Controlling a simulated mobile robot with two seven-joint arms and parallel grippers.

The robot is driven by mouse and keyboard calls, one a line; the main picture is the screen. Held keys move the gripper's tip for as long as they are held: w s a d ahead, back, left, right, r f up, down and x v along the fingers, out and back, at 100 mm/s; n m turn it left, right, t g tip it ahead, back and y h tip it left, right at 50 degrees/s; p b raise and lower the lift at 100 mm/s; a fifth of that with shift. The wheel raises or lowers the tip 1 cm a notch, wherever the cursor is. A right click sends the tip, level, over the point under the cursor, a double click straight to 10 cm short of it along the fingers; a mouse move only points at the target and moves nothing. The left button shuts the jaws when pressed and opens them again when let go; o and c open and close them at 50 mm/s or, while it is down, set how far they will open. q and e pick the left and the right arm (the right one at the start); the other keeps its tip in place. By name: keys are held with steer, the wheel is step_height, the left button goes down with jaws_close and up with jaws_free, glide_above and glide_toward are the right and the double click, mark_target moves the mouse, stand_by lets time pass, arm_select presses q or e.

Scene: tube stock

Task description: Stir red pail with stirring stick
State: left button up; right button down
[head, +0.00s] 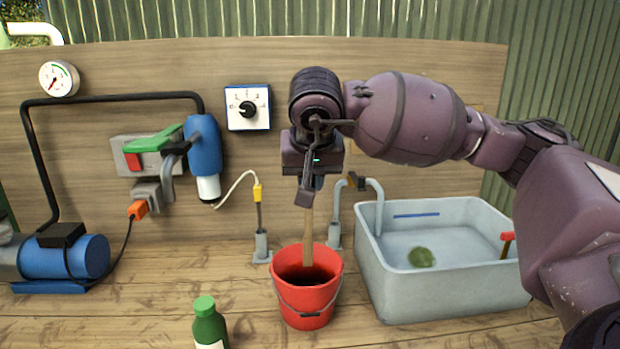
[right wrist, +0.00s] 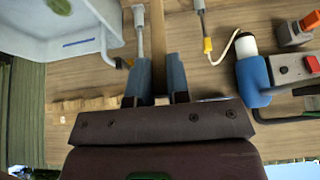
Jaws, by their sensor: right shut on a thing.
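The red pail (head: 308,299) stands upright on the wooden bench, with dark contents and a wire handle hanging at its front. The wooden stirring stick (head: 307,232) is nearly upright, its lower end inside the pail. My right gripper (head: 306,196) is above the pail and shut on the stick's upper part. In the right wrist view the stick (right wrist: 159,50) runs between the two fingers of the right gripper (right wrist: 160,82). The pail does not show in that view. My left gripper is in neither view.
A grey sink (head: 440,296) with a green sponge (head: 421,257) stands right of the pail. A green bottle (head: 209,325) stands at the front left. A yellow-tipped probe (head: 259,215) stands behind the pail. A blue pump (head: 75,257) is at far left.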

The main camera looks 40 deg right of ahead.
steer(key=shift+r+p, duration=1.05)
steer(key=shift+r, duration=1.55)
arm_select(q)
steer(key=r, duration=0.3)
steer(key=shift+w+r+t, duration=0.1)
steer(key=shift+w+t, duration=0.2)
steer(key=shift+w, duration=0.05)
arm_select(e)
steer(key=shift+f, duration=0.1)
